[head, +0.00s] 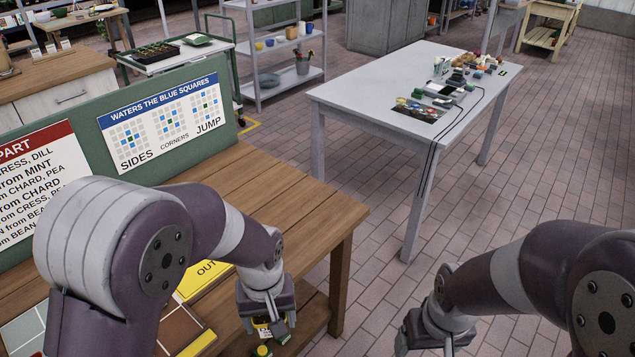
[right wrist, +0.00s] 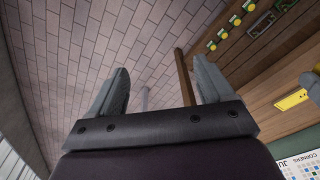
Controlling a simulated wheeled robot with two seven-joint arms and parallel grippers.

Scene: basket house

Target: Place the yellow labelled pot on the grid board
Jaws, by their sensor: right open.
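My left gripper (head: 266,320) points down over the front of the wooden table. A small dark pot with a yellow label (head: 262,330) shows between its fingers; whether they grip it is unclear. A green and yellow thing (head: 262,350) sits just below, partly cut off. The grid board (head: 22,328) seems to be the tiled board at the lower left, mostly hidden by my left arm. My right gripper (head: 432,340) is off the table's right side over the floor. In the right wrist view its fingers (right wrist: 155,95) are apart with nothing between them.
A yellow sign reading "OUT" (head: 203,280) lies on the wooden table (head: 310,215). Green boards with printed signs (head: 165,120) stand along its back. The right wrist view shows several yellow-and-green items (right wrist: 222,40) in a row. A white table (head: 375,90) with small objects stands beyond open floor.

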